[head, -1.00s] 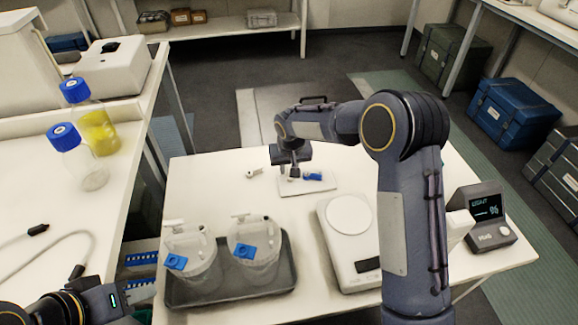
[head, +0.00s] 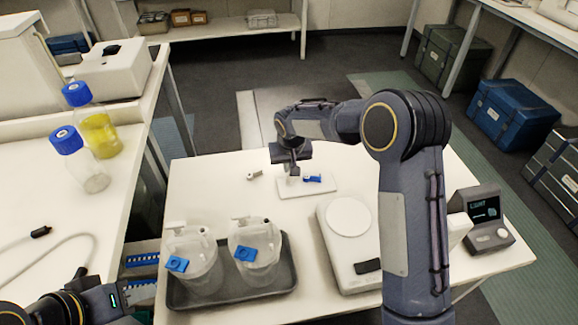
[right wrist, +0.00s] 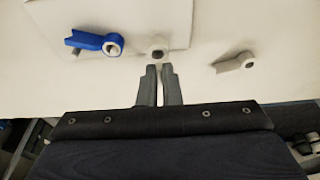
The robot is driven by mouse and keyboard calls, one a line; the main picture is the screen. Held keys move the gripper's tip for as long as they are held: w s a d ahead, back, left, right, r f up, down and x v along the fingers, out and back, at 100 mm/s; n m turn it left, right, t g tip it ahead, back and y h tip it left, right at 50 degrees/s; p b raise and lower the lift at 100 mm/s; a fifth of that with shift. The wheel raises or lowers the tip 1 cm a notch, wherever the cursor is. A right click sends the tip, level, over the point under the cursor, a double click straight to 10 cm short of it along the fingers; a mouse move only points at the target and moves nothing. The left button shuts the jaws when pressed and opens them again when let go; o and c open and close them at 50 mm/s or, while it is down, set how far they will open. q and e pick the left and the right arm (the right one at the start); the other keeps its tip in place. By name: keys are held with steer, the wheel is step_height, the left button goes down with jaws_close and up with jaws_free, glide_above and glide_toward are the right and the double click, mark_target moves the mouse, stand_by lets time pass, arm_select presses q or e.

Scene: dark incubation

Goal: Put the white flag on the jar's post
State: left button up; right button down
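A white flag (head: 255,174) with a ringed end lies on the table, left of the small white mat; it also shows in the right wrist view (right wrist: 235,62). My right gripper (head: 293,172) is over the mat. In the right wrist view its fingers (right wrist: 159,68) are slightly apart, with a narrow gap. A pale ringed piece (right wrist: 157,52) lies just beyond the fingertips; I cannot tell its full shape. A blue flag (right wrist: 90,41) lies on the mat. Two clear jars (head: 195,270) (head: 257,256) with lid fittings and blue tags stand upright. My left gripper (head: 130,298) is at lower left, fingers unclear.
The jars stand in a dark tray (head: 225,298). A white balance (head: 350,245) and a small display unit (head: 485,217) are to the right. Blue-capped bottles (head: 80,160) (head: 97,125) stand on the left counter. The table between mat and tray is clear.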

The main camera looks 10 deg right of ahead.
steer(key=shift+w+p+v, duration=0.2)
steer(key=shift+p+v, duration=0.25)
steer(key=shift+v, duration=0.3)
steer(key=shift+w+p+v, duration=0.15)
steer(key=shift+p+v, duration=0.3)
steer(key=shift+v, duration=0.25)
steer(key=shift+r, duration=0.15)
